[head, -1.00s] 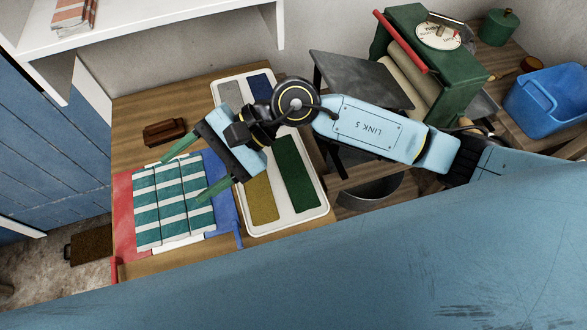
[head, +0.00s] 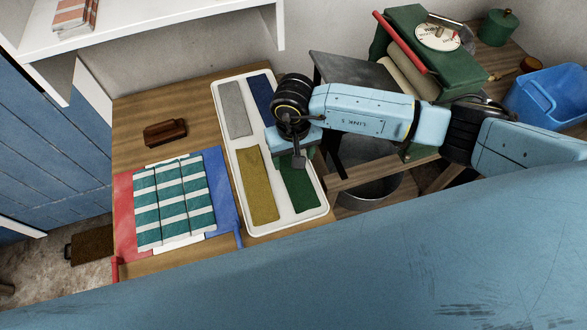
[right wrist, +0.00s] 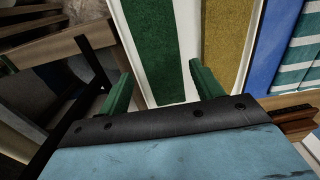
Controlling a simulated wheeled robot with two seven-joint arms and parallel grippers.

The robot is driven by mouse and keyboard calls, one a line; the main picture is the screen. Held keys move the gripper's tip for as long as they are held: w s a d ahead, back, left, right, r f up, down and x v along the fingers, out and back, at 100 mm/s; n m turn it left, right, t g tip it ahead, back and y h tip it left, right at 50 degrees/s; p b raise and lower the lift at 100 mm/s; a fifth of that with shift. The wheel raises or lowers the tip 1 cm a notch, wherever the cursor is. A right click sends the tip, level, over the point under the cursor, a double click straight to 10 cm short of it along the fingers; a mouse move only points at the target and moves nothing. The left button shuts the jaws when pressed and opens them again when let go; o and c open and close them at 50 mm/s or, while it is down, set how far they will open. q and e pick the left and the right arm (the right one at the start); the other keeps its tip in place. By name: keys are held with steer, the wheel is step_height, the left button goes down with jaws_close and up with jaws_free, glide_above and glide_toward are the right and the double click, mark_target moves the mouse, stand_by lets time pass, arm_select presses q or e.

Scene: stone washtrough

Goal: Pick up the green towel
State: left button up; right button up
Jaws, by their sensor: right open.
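The dark green towel (head: 299,186) lies flat in the right front part of a white tray (head: 329,212). Its back end is hidden under my right gripper (head: 293,155). In the right wrist view the right gripper (right wrist: 160,85) is open and empty, with green fingers spread. The green towel (right wrist: 152,45) shows between and beyond the fingers there. The gripper points down over the tray; the exact height above the towel is hard to tell. My left gripper is not in view.
The tray also holds mustard (head: 258,185), grey (head: 235,109) and navy (head: 261,92) cloths. A green-striped cloth (head: 174,200) lies on a red and blue mat left of it. A brown brush-like block (head: 165,132) sits behind. A metal tub (head: 370,190) stands right, below the table.

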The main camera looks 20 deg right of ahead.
mark_target(294, 171)
step_height(294, 171, down, 6)
steer(key=shift+r+p, duration=0.15)
steer(key=shift+p, duration=0.15)
steer(key=shift+c, duration=0.2)
steer(key=c, duration=0.8)
steer(key=shift+r, duration=0.1)
